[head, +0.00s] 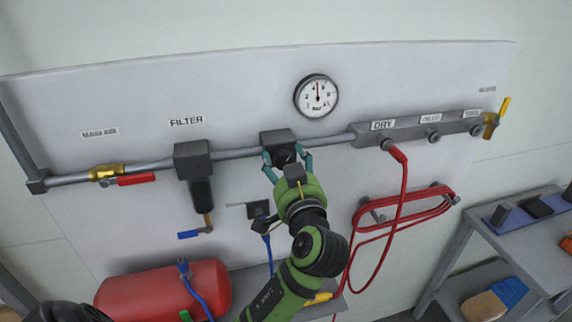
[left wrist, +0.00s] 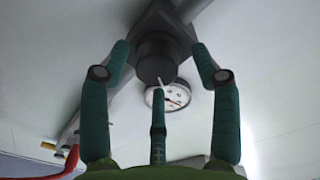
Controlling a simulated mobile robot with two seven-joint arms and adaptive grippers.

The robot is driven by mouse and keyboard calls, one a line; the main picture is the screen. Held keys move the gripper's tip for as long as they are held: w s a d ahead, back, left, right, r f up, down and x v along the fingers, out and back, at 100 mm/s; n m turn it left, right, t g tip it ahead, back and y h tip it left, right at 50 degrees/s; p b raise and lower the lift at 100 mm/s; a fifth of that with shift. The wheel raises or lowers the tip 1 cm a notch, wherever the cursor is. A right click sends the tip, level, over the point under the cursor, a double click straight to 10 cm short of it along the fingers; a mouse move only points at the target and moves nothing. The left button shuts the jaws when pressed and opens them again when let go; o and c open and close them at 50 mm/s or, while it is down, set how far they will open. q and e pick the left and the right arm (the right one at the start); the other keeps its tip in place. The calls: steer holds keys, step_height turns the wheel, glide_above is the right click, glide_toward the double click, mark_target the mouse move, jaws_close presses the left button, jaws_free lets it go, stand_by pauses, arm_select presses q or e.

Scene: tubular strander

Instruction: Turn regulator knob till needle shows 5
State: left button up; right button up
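The regulator (head: 278,138) is a dark block on the grey pipe, with a round black knob (left wrist: 156,58) facing me. The round white gauge (head: 316,96) hangs above and right of it. Its needle points almost straight up, seemingly between 4 and 6; the digits are small. My left gripper (head: 287,157) has its teal fingers spread around the knob. In the left wrist view, the side fingers of the left gripper (left wrist: 161,50) stand left and right of the knob with visible gaps, and a third finger is below. The gauge (left wrist: 168,98) shows there too, partly covered. My right gripper is not in view.
A filter (head: 193,160) hangs left of the regulator. A red-handled valve (head: 135,180) is further left. A red hose (head: 403,190) hangs from the DRY outlet at right and coils on a hook. A red tank (head: 165,290) is below left, a shelf (head: 530,240) at right.

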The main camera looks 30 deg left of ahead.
arm_select(q)
steer(key=shift+f, duration=0.1)
steer(key=shift+s+d, duration=0.35)
steer(key=shift+d, duration=0.05)
steer(key=v, duration=1.1)
steer(key=shift+a, duration=0.1)
stand_by(2.7)
